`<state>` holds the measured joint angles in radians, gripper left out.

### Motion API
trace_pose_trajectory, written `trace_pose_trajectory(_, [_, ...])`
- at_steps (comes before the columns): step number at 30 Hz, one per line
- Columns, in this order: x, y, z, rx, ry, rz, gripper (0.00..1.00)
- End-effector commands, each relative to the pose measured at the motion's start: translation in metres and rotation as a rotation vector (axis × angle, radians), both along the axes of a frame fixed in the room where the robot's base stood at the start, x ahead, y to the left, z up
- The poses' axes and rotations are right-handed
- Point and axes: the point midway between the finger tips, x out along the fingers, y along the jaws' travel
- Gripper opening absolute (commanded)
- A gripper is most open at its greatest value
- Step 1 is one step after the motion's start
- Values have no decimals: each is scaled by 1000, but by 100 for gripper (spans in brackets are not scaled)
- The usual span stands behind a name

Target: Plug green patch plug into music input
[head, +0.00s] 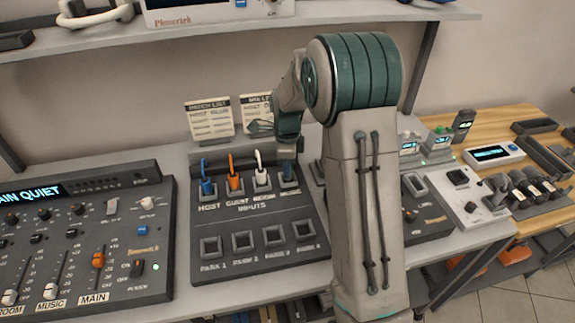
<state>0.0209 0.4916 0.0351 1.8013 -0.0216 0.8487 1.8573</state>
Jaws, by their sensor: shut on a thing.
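The patch panel (255,252) lies on the desk in the head view, with an upper row of inputs labelled HOST, GUEST, ROOM and MUSIC. A blue plug (207,186) stands in HOST, an orange plug (235,182) in GUEST and a white plug (261,177) in ROOM. My gripper (287,165) points down right over the MUSIC input (290,186), shut on the green patch plug. The plug is mostly hidden by the gripper. I cannot tell whether it is seated in the socket or just above it.
The PARK sockets (242,241) in the lower row look empty. A mixer (90,235) stands to the left. Two cards (209,118) stand behind the panel. A shelf (250,25) runs above. More devices (462,190) sit on the right, beyond my arm.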

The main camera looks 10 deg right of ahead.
Motion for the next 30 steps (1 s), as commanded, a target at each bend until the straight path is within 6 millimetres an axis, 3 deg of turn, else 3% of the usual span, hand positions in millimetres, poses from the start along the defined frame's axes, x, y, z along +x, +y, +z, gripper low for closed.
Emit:
trace_pose_trajectory(17, [0,0,-12,0,1,0,1])
trace_pose_trajectory(18, [0,0,-12,0,0,0,29])
trace_pose_trajectory(19, [0,0,-12,0,0,0,32])
trace_pose_trajectory(30, [0,0,-8,0,0,0,32])
